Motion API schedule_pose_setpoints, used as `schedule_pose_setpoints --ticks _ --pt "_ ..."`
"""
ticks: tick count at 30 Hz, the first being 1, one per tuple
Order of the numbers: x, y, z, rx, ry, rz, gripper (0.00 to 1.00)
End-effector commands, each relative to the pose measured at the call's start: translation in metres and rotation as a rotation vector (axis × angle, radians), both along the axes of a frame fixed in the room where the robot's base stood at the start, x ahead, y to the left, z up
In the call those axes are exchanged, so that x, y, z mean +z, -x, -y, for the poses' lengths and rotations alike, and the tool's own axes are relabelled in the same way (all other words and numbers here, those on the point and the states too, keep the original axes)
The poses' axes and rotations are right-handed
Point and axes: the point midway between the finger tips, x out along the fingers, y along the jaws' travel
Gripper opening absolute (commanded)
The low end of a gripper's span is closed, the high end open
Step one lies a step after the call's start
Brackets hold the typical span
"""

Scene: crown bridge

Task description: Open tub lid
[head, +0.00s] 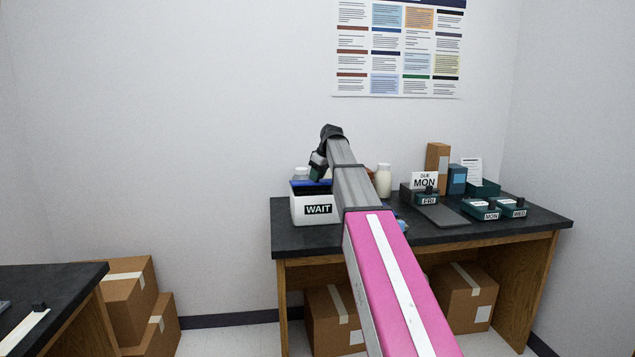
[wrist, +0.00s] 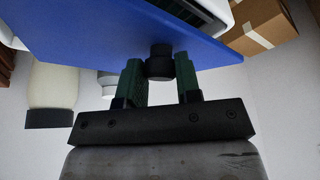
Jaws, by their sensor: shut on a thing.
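The tub is a white box (head: 298,207) with a black WAIT label, at the left of the dark table. Its blue lid (head: 300,183) shows as a thin strip over a dark gap at the tub's top. In the wrist view the lid's blue face (wrist: 95,35) fills the top, tilted, with a black knob (wrist: 159,50). My gripper (head: 317,168) is at the tub's top. In the wrist view its green fingers (wrist: 159,70) stand on both sides of the knob, shut on it. Part of the white tub rim shows past the lid's edge. My arm hides the tub's right side.
A white bottle (head: 383,180) stands right of my arm, and another pale bottle (head: 300,174) behind the tub. Cartons (head: 335,320) sit under the table (head: 540,222).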

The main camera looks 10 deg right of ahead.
Motion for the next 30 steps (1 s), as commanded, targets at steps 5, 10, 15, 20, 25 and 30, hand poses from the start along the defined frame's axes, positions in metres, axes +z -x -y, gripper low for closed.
schedule_pose_setpoints --ticks 5,10,15,20,25,30 --pt "0.025 -0.019 0.0 -0.001 -0.001 0.016 0.0" --pt "0.042 -0.035 0.0 -0.001 0.0 0.014 0.0" --pt "0.055 -0.05 0.001 -0.003 0.003 0.014 0.0" --pt "0.061 -0.059 0.002 -0.004 0.005 0.011 0.0" --pt "0.062 -0.063 0.003 -0.003 0.005 0.01 0.0" --pt "0.061 -0.064 0.004 -0.004 0.006 0.009 0.0"
